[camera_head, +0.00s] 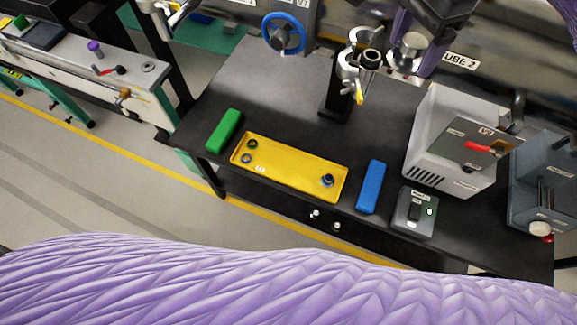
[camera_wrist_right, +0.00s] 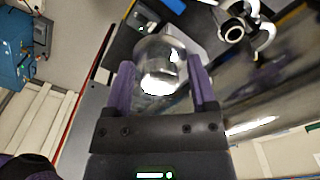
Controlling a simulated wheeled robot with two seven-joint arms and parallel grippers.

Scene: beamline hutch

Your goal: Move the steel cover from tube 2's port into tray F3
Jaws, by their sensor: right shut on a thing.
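My right gripper (camera_wrist_right: 163,88) is shut on the shiny steel cover (camera_wrist_right: 160,62), which sits between its purple fingers in the right wrist view. In the head view the gripper (camera_head: 412,52) is at the upper right, with the cover (camera_head: 411,43) partly showing beside tube 2's label (camera_head: 460,61). I cannot tell whether the cover still touches the port. A yellow tray (camera_head: 290,170) lies on the dark table, with small rings at its left end and a dark round part at its right end. Its label is too small to read. My left gripper is not in view.
A stand with an open metal clamp and dark ring (camera_head: 370,58) rises left of the gripper. A green block (camera_head: 224,130) and a blue block (camera_head: 371,187) flank the tray. A grey-white instrument box (camera_head: 450,140) stands at right. Bare tabletop (camera_head: 270,100) lies behind the tray.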

